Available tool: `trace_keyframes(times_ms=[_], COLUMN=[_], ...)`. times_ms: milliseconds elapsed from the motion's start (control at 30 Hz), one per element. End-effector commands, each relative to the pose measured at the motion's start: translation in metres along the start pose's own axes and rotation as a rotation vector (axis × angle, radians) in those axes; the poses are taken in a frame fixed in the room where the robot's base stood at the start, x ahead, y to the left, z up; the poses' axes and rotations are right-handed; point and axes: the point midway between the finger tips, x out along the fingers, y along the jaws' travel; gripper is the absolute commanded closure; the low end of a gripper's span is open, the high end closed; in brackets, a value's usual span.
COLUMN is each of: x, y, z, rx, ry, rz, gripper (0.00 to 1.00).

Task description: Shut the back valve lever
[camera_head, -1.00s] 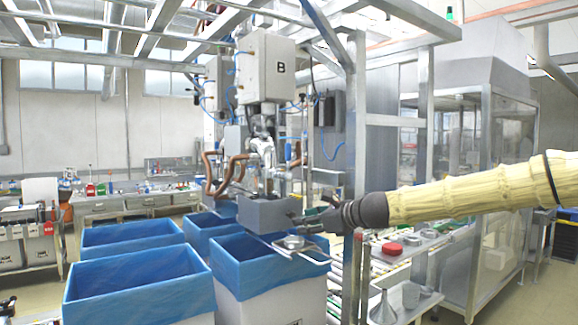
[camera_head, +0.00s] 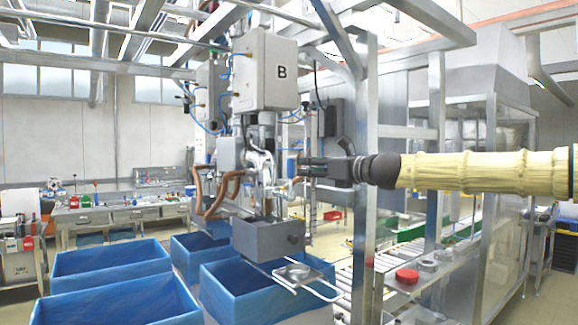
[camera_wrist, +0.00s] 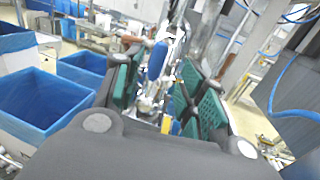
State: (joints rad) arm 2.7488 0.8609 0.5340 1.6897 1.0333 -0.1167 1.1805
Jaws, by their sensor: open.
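My gripper (camera_head: 300,168) reaches in from the right, level with the silvery valve assembly (camera_head: 258,168) under the grey box marked B. In the wrist view my gripper (camera_wrist: 162,88) is open, with green-padded fingers on either side. A blue handle-like part (camera_wrist: 157,60) shows between the fingers, upright, in front of metal pipework. It looks like a valve lever, but I cannot tell whether it is the back one. A small yellow part (camera_wrist: 167,125) shows lower between the fingers. No contact is visible. In the head view the lever is not clearly made out.
The grey box marked B (camera_head: 264,72) hangs above the valve. A grey trough (camera_head: 268,240) with a wire-handled tray (camera_head: 295,273) lies below. Several blue-lined boxes (camera_head: 112,262) stand at the lower left. A metal frame post (camera_head: 364,150) stands close beside my arm.

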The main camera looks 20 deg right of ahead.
Motion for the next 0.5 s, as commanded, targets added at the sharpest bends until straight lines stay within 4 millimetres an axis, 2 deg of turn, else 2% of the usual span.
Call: trace_keyframes(times_ms=[500], x=[0.055], y=[0.002], z=[0.000], rx=[0.001], ry=[0.000], rz=[0.003], gripper=[0.59])
